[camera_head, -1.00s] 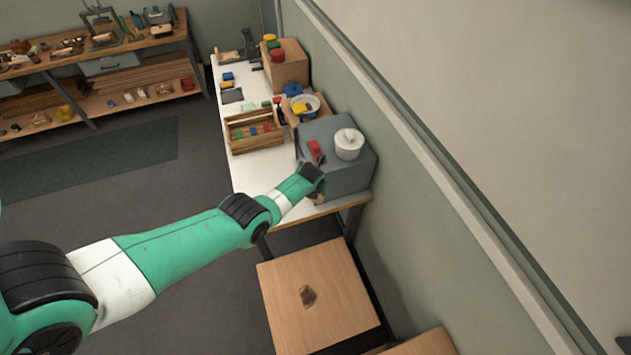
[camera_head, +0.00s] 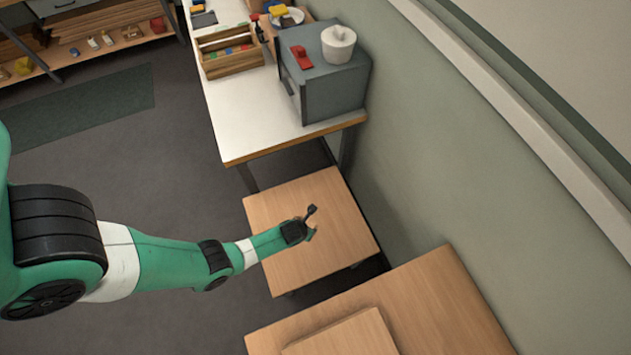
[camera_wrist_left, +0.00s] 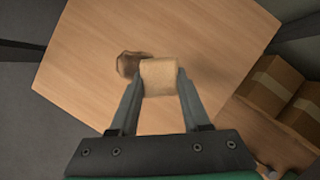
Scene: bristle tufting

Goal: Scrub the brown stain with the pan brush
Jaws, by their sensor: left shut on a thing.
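The brown stain (camera_wrist_left: 129,63) is a dark irregular patch on the light wooden table top (camera_wrist_left: 100,95). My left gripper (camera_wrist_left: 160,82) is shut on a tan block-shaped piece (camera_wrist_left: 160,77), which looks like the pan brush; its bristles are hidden. The brush appears just right of the stain in the left wrist view and overlaps its edge; I cannot tell whether it touches the wood. In the head view my left gripper (camera_head: 308,222) is over the small table (camera_head: 280,205), and the stain is hidden behind it. My right gripper is not in view.
A white-topped bench (camera_head: 250,115) behind carries a grey box (camera_head: 335,90) with a red object (camera_head: 302,58) and a white pot (camera_head: 338,42), plus a wooden crate (camera_head: 228,58). Another wooden surface (camera_head: 430,300) stands in front at right. The wall (camera_head: 450,160) bounds the right side.

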